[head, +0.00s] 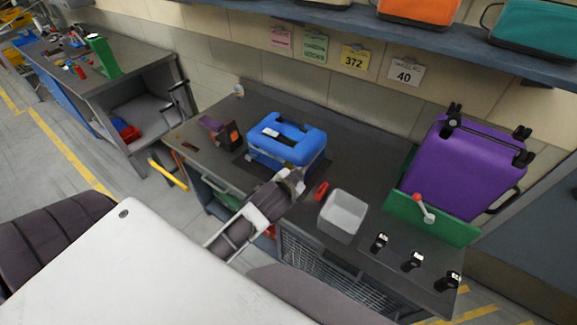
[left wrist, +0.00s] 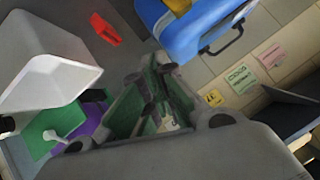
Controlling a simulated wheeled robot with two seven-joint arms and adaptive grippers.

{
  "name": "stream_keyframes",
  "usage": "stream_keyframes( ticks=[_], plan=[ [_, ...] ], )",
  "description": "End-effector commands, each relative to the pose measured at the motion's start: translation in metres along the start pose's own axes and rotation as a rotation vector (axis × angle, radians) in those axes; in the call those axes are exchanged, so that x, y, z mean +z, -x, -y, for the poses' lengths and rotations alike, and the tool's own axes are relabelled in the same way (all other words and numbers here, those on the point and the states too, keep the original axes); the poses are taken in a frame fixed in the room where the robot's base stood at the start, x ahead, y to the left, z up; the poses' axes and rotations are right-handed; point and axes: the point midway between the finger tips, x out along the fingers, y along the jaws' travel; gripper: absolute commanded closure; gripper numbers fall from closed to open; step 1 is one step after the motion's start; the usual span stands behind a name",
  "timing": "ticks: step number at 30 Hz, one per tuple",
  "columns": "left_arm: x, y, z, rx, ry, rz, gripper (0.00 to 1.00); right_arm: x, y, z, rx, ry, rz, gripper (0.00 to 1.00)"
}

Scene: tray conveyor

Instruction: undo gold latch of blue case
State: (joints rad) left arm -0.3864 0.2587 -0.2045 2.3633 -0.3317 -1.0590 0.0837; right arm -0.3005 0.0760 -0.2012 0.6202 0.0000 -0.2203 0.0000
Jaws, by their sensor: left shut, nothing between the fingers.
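In the left wrist view, part of the blue case (left wrist: 200,28) shows at the top, with a black side handle. A gold-yellow piece (left wrist: 178,6), likely the gold latch, is cut off by the top edge of that view. The latch cannot be made out in the head view. My left gripper (head: 296,181) is shut and empty, close to the near right side of the case; I cannot tell whether it touches. My right gripper is not in view.
Several black items line the front edge. A purple and orange item (head: 229,133) is left of the case.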

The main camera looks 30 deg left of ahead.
Motion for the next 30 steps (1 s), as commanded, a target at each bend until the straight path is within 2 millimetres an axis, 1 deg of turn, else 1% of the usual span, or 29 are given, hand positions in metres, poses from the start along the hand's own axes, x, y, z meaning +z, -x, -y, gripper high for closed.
stream_keyframes(
  ticks=[1, 7, 10, 15, 21, 24, 30],
  plan=[
    [-0.017, -0.001, 0.006, -0.024, -0.023, -0.058, 1.00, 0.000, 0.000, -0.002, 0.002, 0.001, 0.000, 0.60],
    [-0.082, 0.000, 0.020, -0.106, -0.119, -0.291, 1.00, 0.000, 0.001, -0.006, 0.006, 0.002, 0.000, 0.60],
    [-0.112, 0.004, 0.024, -0.138, -0.172, -0.404, 1.00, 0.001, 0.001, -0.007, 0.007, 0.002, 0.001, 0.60],
    [-0.158, 0.015, 0.022, -0.178, -0.277, -0.591, 1.00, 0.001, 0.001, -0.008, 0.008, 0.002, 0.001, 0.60],
    [-0.204, 0.034, 0.011, -0.205, -0.418, -0.800, 1.00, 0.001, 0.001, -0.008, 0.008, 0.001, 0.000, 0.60],
    [-0.222, 0.043, 0.002, -0.209, -0.495, -0.899, 1.00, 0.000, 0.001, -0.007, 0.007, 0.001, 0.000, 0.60],
    [-0.249, 0.063, -0.023, -0.199, -0.668, -1.086, 1.00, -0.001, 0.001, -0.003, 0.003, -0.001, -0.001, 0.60]
  ],
)
